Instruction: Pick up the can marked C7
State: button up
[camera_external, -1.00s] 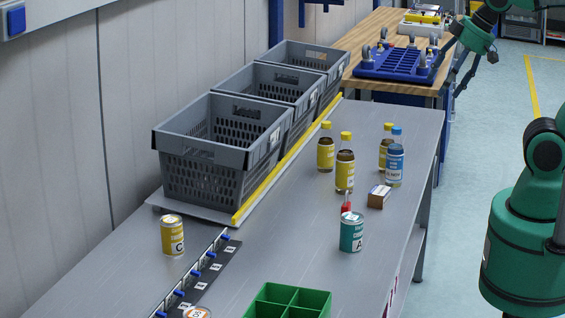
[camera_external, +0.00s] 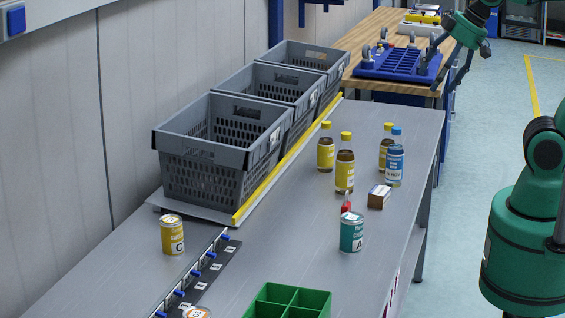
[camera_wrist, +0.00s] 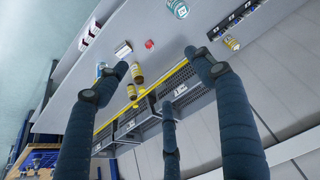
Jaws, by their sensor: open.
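A yellow can (camera_external: 172,236) with a large C on its label stands upright on the grey bench, at the left beside the black hook strip. Any digit after the C is too small to read. A yellow can, likely the same one, shows in the wrist view (camera_wrist: 232,44), just past the right finger's tip. My gripper (camera_external: 452,76) is at the upper right of the external view, in front of the blue rack and far from the can. In the wrist view my gripper (camera_wrist: 160,74) has its three fingers spread with nothing between them.
A teal can (camera_external: 352,232) marked A, several bottles (camera_external: 345,172), a small box (camera_external: 379,197) and a green divided tray (camera_external: 288,300) stand on the bench. Grey crates (camera_external: 215,180) line the wall behind a yellow rail. Another can (camera_external: 197,313) is cut off at the bottom edge.

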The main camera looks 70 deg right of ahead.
jog(key=w+a+r+p, duration=0.1)
jog(key=w+a+r, duration=0.1)
jog(key=w, duration=0.6)
jog(key=w+a+r+p, duration=0.2)
jog(key=w, duration=0.7)
jog(key=n+g+y+p, duration=0.1)
jog(key=n+p, duration=0.2)
jog(key=p, duration=0.4)
send_over(172, 219)
jog(key=s+d, duration=0.1)
jog(key=s, duration=0.3)
notch_tip(172, 219, down, 29)
jog(key=shift+s, duration=0.15)
jog(key=shift+d+f, duration=0.1)
jog(key=shift+f, duration=0.1)
jog(key=shift+x, duration=4.2)
